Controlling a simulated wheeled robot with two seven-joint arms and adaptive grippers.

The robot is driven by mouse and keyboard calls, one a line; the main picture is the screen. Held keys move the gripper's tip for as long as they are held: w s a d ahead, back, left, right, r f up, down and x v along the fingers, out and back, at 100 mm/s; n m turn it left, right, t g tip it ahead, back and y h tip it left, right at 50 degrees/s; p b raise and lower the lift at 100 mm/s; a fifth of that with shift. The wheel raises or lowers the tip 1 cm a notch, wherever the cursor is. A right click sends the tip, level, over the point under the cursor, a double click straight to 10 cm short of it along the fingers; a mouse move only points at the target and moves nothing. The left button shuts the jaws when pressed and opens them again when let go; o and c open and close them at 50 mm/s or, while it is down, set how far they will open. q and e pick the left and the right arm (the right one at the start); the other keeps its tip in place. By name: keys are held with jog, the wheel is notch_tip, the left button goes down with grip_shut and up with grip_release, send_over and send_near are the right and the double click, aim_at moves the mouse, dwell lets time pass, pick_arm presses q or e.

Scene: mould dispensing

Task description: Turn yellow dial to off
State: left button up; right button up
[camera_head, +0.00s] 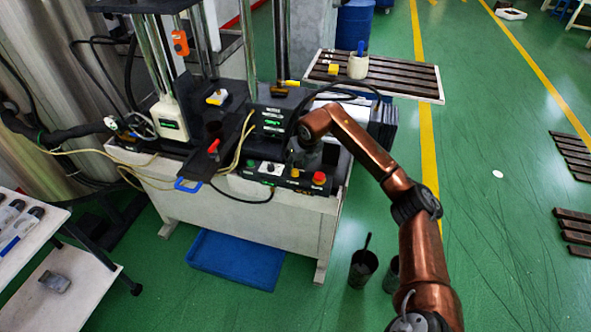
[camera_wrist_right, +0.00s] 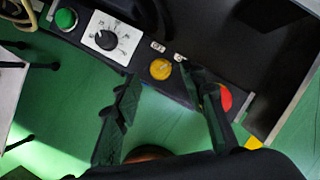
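The yellow dial (camera_wrist_right: 160,68) is a small round yellow knob on the dark control box, seen in the right wrist view. My right gripper (camera_wrist_right: 160,82) is open, its two dark fingers on either side of the dial in the picture. I cannot tell whether they touch it. In the head view my right gripper (camera_head: 304,156) is over the right part of the control box (camera_head: 262,187). The dial's setting is not readable. My left gripper is not in view.
A green button (camera_wrist_right: 66,18) and a black knob on a white scale plate (camera_wrist_right: 105,40) lie left of the dial. A red button (camera_wrist_right: 225,97) is to the right, partly behind a finger. A blue tray (camera_head: 235,258) lies on the floor below the machine.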

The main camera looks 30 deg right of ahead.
aim_at(295, 170)
jog(key=shift+x, duration=1.85)
jog(key=shift+c, duration=0.5)
grip_shut()
